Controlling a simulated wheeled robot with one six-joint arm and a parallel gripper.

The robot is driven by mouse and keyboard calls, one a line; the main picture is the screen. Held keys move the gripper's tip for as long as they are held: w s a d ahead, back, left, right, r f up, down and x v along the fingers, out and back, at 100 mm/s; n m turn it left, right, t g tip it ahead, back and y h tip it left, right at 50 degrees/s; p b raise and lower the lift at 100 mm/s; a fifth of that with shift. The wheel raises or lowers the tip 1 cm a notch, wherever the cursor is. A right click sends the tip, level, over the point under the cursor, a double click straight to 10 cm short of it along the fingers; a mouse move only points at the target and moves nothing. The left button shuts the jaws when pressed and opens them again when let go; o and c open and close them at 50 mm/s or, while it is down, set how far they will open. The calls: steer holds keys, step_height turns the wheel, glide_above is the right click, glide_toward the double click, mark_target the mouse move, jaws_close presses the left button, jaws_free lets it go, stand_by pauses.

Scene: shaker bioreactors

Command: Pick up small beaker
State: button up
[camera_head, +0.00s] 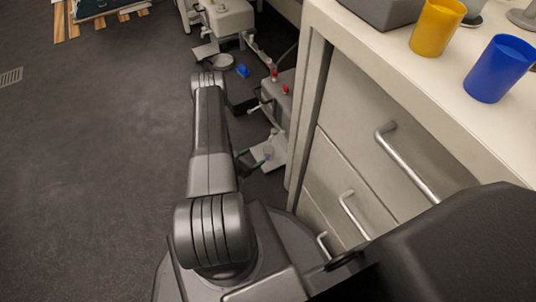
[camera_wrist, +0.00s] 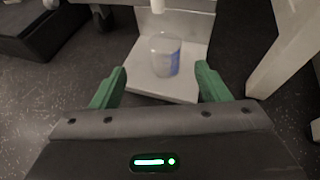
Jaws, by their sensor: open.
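A small clear beaker (camera_wrist: 162,55) with a blue patch on its side stands upright on a white platform (camera_wrist: 180,88) in the wrist view. My gripper (camera_wrist: 161,70) is open, with one green finger to the left and one to the right. The beaker lies ahead of the fingertips, roughly centred between them, and I see no contact. In the head view my gripper (camera_head: 250,160) is small and low beside the white platform (camera_head: 276,156). The beaker (camera_head: 268,152) is faint there.
A cream cabinet (camera_head: 365,120) with metal handles stands to the right. A yellow cup (camera_head: 437,28) and a blue cup (camera_head: 498,70) stand on its top. A small blue object (camera_head: 242,71) is near lab devices further back. Dark floor (camera_head: 95,170) on the left is clear.

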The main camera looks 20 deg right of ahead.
steer(key=b, duration=0.2)
glide_toward(272, 148)
steer(key=shift+w+d+f, duration=0.7)
steer(key=shift+w+d, duration=0.1)
steer(key=shift+d, duration=0.15)
steer(key=x, duration=0.1)
steer(key=b+x, duration=0.2)
steer(key=x, duration=0.1)
steer(key=shift+s+d+f, duration=0.15)
steer(key=shift+s+d, duration=0.05)
steer(key=shift+s, duration=0.15)
steer(key=shift+w+d+f, duration=0.1)
steer(key=shift+w+d, duration=0.1)
steer(key=shift+d, duration=0.2)
steer(key=c, duration=1.1)
